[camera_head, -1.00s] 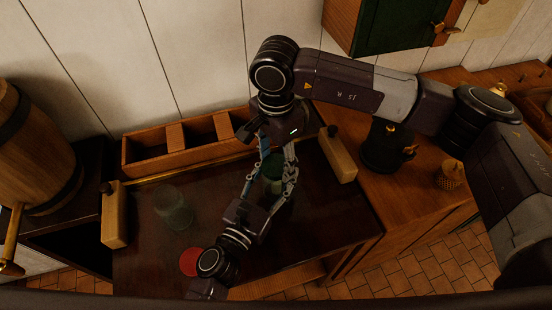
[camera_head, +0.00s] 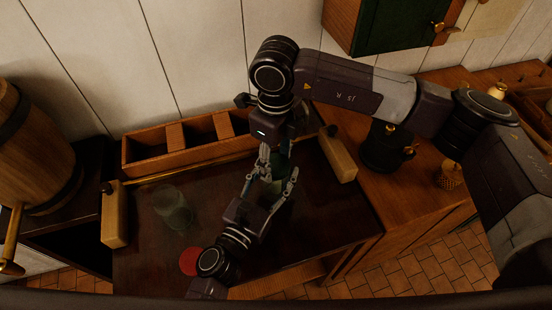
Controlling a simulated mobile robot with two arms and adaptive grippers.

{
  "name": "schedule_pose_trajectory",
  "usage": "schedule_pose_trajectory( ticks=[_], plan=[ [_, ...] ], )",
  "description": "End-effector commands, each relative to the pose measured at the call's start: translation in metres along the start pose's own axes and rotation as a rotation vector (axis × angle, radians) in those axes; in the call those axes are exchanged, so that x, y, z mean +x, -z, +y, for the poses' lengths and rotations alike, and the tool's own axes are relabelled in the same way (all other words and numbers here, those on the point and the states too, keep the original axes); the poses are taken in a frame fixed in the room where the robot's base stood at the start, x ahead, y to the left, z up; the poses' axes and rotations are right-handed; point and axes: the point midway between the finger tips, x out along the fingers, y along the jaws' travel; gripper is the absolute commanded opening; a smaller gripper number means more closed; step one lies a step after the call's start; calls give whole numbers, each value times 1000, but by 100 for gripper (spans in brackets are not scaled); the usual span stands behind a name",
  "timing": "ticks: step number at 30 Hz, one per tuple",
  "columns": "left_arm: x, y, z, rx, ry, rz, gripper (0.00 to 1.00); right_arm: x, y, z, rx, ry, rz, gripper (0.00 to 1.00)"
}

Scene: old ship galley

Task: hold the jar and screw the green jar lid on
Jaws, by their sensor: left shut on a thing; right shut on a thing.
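The green jar lid (camera_head: 282,149) shows as a small dark green patch between the fingers of my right gripper (camera_head: 277,156), which points down from above and is shut on it. Below it is a glass jar (camera_head: 275,186), mostly hidden by fingers. My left gripper (camera_head: 272,182) reaches in from the lower left and is shut on the jar. The lid is over the jar's mouth; whether its thread is engaged cannot be seen.
Another clear glass jar (camera_head: 173,208) stands open on the dark worktop (camera_head: 145,262) at left. A red lid (camera_head: 189,262) lies near the front, partly behind my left wrist. A wooden divided box (camera_head: 150,160) lines the back. A dark pot (camera_head: 383,150) stands at right.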

Motion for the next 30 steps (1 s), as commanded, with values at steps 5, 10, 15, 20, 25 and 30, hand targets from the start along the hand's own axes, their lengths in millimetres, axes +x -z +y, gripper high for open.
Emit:
schedule_pose_trajectory(
  ticks=[5, 10, 15, 20, 25, 30],
  plan=[
    [0, -1, 0, 0, 1, -2, 0, 0, 0, 0, -8, 0, -1, 54],
    [0, -1, -1, 0, 1, -2, 0, 0, 0, 0, -9, 0, -1, 68],
    [0, -1, 0, 0, 1, -1, 0, 0, 0, 0, -10, 0, -1, 68],
    [0, -1, 0, 0, 1, -1, 0, -6, -1, 0, -10, 1, -2, 68],
    [0, -1, 0, 0, 1, -1, 0, -32, -1, 0, -11, 3, -4, 68],
    [0, -1, 0, 0, 1, -1, 0, -70, -1, -1, -11, 3, -4, 68]
  ],
)
